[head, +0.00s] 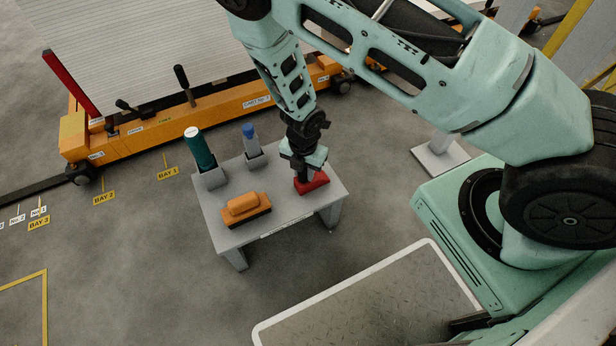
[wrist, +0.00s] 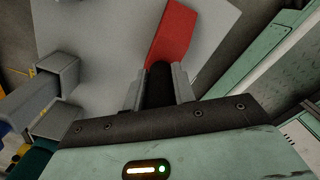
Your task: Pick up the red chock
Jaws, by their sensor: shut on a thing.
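The red chock (head: 313,183) is at the right side of the small grey table (head: 289,211). My gripper (head: 304,178) is right above it, pointing down, and is shut on it. In the wrist view the red chock (wrist: 174,32) extends away from my gripper (wrist: 158,85), with a dark part of it between the two grey fingers. I cannot tell whether the chock rests on the tabletop or is slightly above it.
An orange brush-like block (head: 246,207) lies at the table's front left. A teal cylinder (head: 200,150) and a blue-topped item (head: 250,138) stand in grey holders at the back. An orange cart (head: 170,130) is behind. Bare floor lies left of the table.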

